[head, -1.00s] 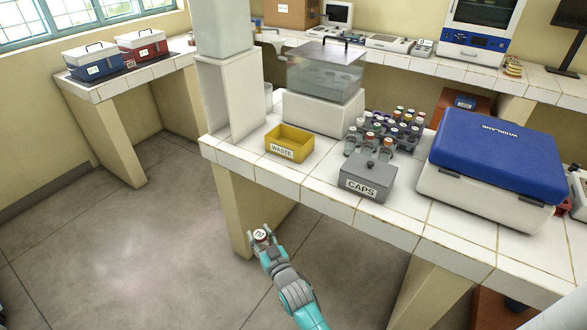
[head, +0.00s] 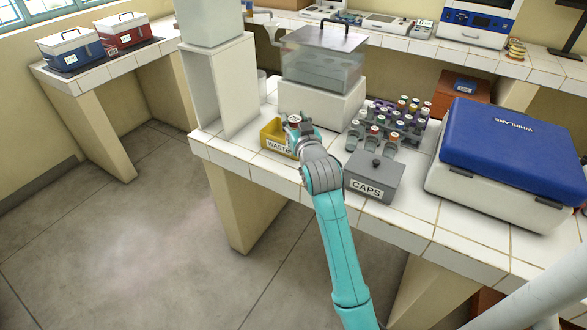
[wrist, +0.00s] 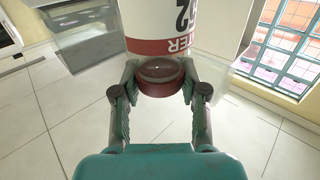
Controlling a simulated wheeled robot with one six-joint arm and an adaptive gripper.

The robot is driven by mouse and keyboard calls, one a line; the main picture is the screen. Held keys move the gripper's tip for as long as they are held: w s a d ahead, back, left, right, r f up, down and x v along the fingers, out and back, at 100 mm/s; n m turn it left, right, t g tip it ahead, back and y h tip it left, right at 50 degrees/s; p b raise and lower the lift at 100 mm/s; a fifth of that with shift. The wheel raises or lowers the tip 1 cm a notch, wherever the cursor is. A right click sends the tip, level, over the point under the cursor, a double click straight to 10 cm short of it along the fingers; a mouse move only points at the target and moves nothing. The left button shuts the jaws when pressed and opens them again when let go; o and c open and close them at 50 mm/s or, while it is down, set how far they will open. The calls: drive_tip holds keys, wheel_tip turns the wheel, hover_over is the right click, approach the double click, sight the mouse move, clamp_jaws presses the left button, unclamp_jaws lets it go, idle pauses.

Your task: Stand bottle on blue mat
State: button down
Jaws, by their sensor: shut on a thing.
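The bottle (wrist: 185,40) is white with a red band, printed label and a dark red cap (wrist: 158,76) in the wrist view. My gripper (wrist: 160,85) is shut on it at the cap end. In the head view only the small round end of the bottle (head: 293,119) shows at the tip of my gripper (head: 299,128), which is over the front of the bench beside the yellow waste bin. A small blue patch (head: 465,87) lies on a brown box at the back; I cannot tell whether it is the blue mat.
The yellow waste bin (head: 271,136) and grey caps box (head: 374,180) flank my gripper. Several capped vials (head: 405,120) stand behind the caps box. Bare tiles show along the bench front.

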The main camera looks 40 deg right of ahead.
drive_tip(key=shift+d, duration=0.1)
drive_tip(key=shift+f, duration=4.75)
drive_tip(key=shift+f, duration=0.1)
drive_tip(key=c, duration=0.6)
unclamp_jaws()
drive_tip(key=shift+f, duration=0.1)
drive_tip(key=v, duration=1.1)
drive_tip(key=shift+f, duration=0.3)
